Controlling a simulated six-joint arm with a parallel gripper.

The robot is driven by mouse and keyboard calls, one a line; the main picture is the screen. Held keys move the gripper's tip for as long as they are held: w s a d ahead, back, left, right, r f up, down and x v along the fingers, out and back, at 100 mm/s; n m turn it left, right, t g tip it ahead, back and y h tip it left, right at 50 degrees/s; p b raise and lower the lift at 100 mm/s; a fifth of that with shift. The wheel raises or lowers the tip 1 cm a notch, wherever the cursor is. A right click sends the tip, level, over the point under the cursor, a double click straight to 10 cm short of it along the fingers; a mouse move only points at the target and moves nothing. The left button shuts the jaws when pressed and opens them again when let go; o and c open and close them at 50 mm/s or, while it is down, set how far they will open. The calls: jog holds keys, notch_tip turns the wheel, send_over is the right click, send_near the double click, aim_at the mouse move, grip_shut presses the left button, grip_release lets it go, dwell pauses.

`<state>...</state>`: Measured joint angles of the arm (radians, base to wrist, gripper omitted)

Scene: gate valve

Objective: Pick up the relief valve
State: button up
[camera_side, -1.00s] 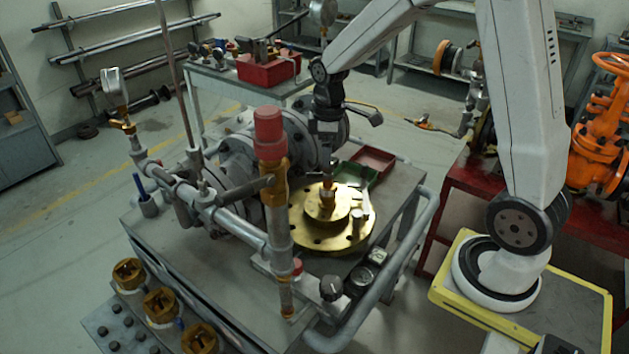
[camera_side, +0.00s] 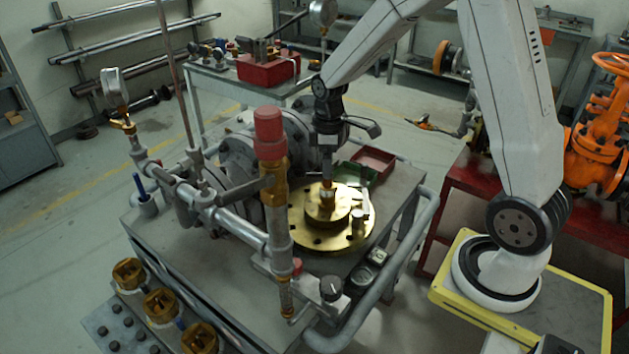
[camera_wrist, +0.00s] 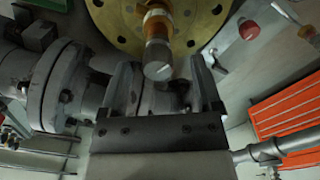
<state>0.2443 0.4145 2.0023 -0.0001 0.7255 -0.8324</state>
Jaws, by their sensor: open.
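A small brass fitting with a steel top (camera_wrist: 158,48) stands on a stepped round brass flange (camera_side: 343,236). The flange also shows in the wrist view (camera_wrist: 110,22). I take this fitting to be the relief valve, though I cannot be sure. In the side view its brass part (camera_side: 327,200) shows just under my gripper. My gripper (camera_side: 327,172) points down over it. In the wrist view my gripper (camera_wrist: 163,85) is open, and the steel end lies near the gap between the fingers. I cannot tell whether they touch it.
A tall red-capped brass valve (camera_side: 270,150) stands on a pipe in front of my gripper. A large grey flanged valve body (camera_side: 240,165) lies left of the flange. Red (camera_side: 374,160) and green trays sit behind. The bench rail (camera_side: 410,240) bounds the right.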

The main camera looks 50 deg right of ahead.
aim_at(328, 189)
jog(key=shift+d+f, duration=0.15)
jog(key=shift+f, duration=2.05)
grip_shut()
